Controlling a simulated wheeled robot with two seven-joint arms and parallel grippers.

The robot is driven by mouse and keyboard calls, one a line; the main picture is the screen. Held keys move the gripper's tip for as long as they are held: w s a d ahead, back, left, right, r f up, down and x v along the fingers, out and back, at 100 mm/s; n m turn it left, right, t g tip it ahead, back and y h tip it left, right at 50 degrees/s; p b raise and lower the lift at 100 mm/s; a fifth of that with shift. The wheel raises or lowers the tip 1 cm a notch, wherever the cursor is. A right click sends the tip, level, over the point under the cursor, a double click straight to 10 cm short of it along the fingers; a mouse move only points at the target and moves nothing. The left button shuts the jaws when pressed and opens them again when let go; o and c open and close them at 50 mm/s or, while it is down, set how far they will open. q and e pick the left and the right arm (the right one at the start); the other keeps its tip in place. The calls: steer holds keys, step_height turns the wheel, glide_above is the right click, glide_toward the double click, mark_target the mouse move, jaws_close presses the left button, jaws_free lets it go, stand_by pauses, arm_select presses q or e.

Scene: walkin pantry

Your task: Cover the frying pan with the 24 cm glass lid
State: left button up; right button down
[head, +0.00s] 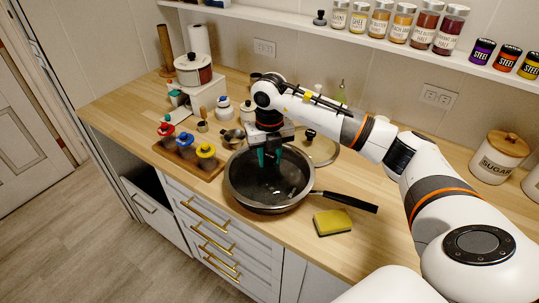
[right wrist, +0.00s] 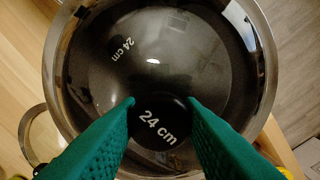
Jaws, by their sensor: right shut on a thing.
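The dark frying pan (head: 240,200) stands on the wooden counter, its black handle (head: 350,201) pointing right. My right gripper (head: 268,160) is over the pan, fingers pointing down. In the right wrist view its green fingers (right wrist: 161,104) are shut on the black knob (right wrist: 158,122) marked "24 cm". The glass lid (right wrist: 150,55) with a metal rim spreads around this knob, with a second "24 cm" mark on the glass. The lid lies over the pan opening; I cannot tell whether it rests on the rim or sits slightly above. My left gripper is not in view.
Another glass lid (head: 321,150) lies behind the pan. A yellow sponge (head: 332,222) is near the front edge, below the handle. A wooden tray (head: 190,160) with colored-top jars stands left of the pan. A small metal pot (head: 233,138) is behind it. A sugar canister (head: 497,160) is far right.

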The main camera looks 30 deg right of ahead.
steer(key=shift+f, duration=0.2)
stand_by(0.6)
steer(key=c, duration=0.9)
jaws_free()
steer(key=shift+r+b, duration=0.1)
steer(key=shift+b, duration=0.2)
steer(key=shift+r, duration=0.3)
step_height(320, 180, up, 11)
steer(key=b, duration=0.1)
steer(key=shift+r+b, duration=0.15)
steer(key=shift+b, duration=0.25)
